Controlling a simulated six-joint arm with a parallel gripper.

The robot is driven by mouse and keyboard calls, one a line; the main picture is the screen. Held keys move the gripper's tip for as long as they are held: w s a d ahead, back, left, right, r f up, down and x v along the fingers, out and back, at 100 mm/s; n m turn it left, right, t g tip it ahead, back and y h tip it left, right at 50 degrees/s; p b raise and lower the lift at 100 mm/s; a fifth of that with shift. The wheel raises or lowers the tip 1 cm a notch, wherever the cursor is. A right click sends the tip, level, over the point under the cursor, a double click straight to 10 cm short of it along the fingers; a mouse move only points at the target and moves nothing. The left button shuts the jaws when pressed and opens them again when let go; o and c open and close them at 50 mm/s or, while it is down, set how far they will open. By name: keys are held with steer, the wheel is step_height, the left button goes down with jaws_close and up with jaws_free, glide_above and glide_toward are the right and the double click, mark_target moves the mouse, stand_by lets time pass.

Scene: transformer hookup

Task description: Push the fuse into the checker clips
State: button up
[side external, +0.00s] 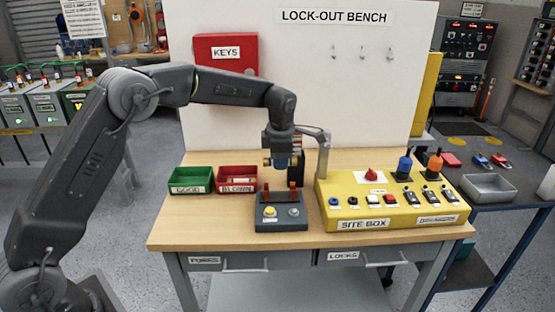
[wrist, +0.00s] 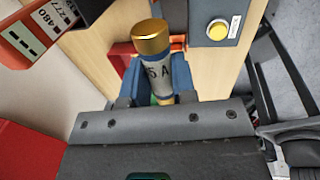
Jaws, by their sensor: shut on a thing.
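My gripper (side external: 282,170) is shut on a fuse, above the back of the checker. In the wrist view the fuse (wrist: 156,75) has a brass cap and a grey body marked "5 A", between blue fingers (wrist: 182,80). A brass end also shows at the gripper in the side view. The checker (side external: 281,223) is a dark box with a yellow button, a grey round part and two orange-red clips (side external: 292,191). In the wrist view an orange-red clip part (wrist: 122,50) lies behind the fuse. I cannot tell whether fuse and clips touch; the fuse's lower end is hidden.
A green GOOD bin (side external: 190,181) and a red BLOWN bin (side external: 237,180) stand left of the checker. The yellow site box (side external: 390,205), with switches and a grey upright bracket (side external: 323,155), stands close on the right. A red KEYS box (side external: 227,52) hangs behind.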

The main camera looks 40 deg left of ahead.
glide_above(280, 196)
steer(key=shift+s+d+f, duration=0.1)
steer(key=shift+f, duration=1.4)
steer(key=shift+s+d+f, duration=0.1)
steer(key=shift+f, duration=1.4)
steer(key=shift+f, duration=1.9)
steer(key=o, duration=1)
steer(key=shift+c, duration=0.2)
steer(key=shift+r, duration=0.1)
steer(key=shift+r, duration=2.45)
step_height(280, 196, up, 14)
steer(key=s+d, duration=0.2)
steer(key=shift+f, duration=0.2)
